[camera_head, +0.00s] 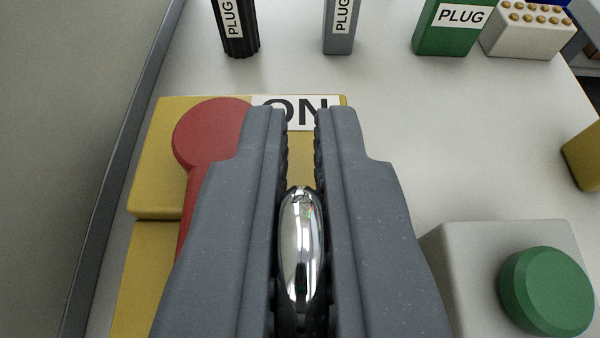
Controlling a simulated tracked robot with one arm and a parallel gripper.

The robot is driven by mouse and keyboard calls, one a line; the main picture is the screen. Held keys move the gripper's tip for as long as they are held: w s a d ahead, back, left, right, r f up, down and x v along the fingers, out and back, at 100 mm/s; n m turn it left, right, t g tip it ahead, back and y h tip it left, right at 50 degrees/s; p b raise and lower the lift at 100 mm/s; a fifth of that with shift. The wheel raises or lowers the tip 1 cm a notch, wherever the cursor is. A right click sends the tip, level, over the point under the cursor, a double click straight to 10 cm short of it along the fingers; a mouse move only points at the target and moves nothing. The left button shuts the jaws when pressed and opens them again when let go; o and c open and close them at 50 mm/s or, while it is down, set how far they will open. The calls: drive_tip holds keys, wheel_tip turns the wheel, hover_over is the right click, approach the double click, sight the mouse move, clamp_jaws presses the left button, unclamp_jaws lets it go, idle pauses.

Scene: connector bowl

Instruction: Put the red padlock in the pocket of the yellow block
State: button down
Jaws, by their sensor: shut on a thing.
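My gripper (302,118) points away from me in the middle of the view, its two grey fingers shut on a shiny curved metal piece (301,245). This looks like the shackle of the red padlock; no red body of it shows, and the fingers hide what is below. A yellow block (150,207) with an "ON" label lies under and beyond the fingers on the left. A red lever with a round end (208,135) lies on it. Another yellow block (585,155) is cut off at the right edge. I see no pocket in either block.
A black plug (237,40), a grey plug (339,40) and a green plug (445,40) stand at the back. A white block with gold studs (525,40) is beside them. A grey box with a green button (548,290) is at lower right. White surface between is clear.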

drive_tip(key=shift+f, duration=0.1)
drive_tip(key=c, duration=1.6)
unclamp_jaws()
drive_tip(key=shift+o, duration=0.2)
drive_tip(key=shift+s, duration=0.15)
drive_tip(key=v, duration=1.1)
drive_tip(key=shift+s+r+p, duration=0.3)
drive_tip(key=shift+r, duration=0.05)
